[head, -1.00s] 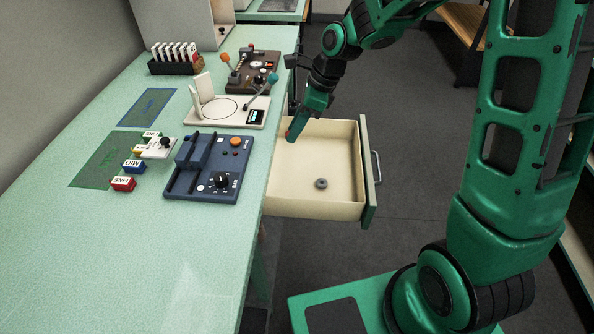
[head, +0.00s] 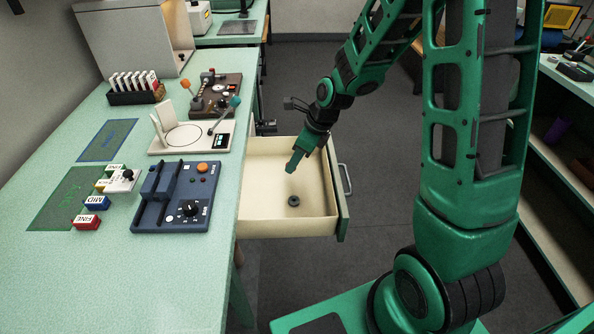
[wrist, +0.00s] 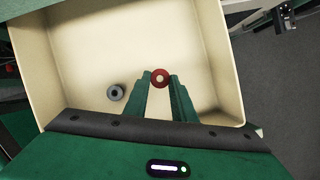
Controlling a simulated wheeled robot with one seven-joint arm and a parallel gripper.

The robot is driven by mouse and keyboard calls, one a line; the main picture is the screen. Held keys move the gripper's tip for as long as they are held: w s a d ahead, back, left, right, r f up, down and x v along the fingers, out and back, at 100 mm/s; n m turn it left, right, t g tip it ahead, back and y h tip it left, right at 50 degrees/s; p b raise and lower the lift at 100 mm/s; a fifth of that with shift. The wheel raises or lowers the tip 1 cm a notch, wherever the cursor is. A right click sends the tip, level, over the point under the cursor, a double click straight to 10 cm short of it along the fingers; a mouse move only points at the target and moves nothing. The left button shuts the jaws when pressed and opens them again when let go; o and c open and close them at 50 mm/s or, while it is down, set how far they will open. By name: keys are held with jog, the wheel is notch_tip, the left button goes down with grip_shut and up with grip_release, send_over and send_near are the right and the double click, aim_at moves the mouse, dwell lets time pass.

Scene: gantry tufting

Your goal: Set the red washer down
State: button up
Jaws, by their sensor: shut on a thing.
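The red washer (wrist: 160,78) is between the fingertips of my gripper (wrist: 160,80) in the wrist view, over the open drawer. My gripper is shut on it. In the head view my gripper (head: 291,163) points down above the drawer (head: 318,226); the red washer cannot be made out there. A grey washer (head: 293,201) lies flat on the drawer floor, and it also shows in the wrist view (wrist: 115,92), left of my fingers. I cannot tell the exact height of the red washer above the floor.
The green bench (head: 180,280) stands left of the drawer. It carries a blue fixture (head: 150,215), a white device with an upright plate (head: 190,138), a brown lever box (head: 222,95) and a card rack (head: 135,95). The drawer floor around the grey washer is bare.

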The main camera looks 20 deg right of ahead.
aim_at(293, 178)
jog(key=shift+w+d+f, duration=0.2)
jog(key=shift+d+f, duration=0.2)
jog(key=shift+d, duration=0.2)
jog(key=shift+f, duration=2)
jog(key=o, duration=1.1)
jog(key=shift+c, duration=0.2)
jog(key=v, duration=1.2)
